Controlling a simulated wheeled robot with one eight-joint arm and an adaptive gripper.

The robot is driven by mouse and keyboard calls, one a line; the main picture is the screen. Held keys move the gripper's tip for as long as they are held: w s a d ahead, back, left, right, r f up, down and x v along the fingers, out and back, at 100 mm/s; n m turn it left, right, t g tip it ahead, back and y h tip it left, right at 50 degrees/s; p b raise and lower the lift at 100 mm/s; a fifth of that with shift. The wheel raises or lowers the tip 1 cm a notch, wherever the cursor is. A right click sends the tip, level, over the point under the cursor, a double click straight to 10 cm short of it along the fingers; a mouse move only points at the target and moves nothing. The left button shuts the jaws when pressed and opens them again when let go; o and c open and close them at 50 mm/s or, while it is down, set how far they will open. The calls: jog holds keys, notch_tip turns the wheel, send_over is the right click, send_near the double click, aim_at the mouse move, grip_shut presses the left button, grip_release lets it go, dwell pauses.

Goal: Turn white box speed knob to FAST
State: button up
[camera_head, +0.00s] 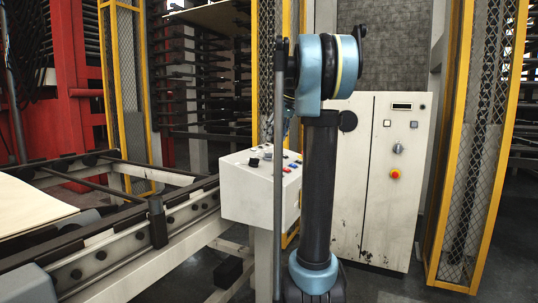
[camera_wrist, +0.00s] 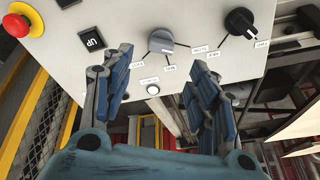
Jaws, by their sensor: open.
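The white box (camera_head: 245,195) stands left of my arm in the head view. Its panel (camera_wrist: 110,20) fills the upper part of the wrist view. A grey knob (camera_wrist: 161,42) with a light pointer sits mid panel. A black knob (camera_wrist: 240,20) with a white line sits at the upper right. Small labels lie around both knobs; I cannot read them surely, nor tell from them which knob sets speed. My gripper (camera_wrist: 164,76) is open and empty, its blue-padded fingers apart below the grey knob. I see no contact with either knob. My arm hides the gripper in the head view.
A red emergency button (camera_wrist: 16,26), a black UP button (camera_wrist: 92,39) and a small white button (camera_wrist: 153,90) are near the knobs. A roller conveyor (camera_head: 120,250) lies left of the box. A white cabinet (camera_head: 385,235) and yellow-framed mesh guards (camera_head: 475,190) stand behind and right.

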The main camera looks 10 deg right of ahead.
aim_at(268, 156)
jog(key=x, duration=0.9)
jog(key=c, duration=1.1)
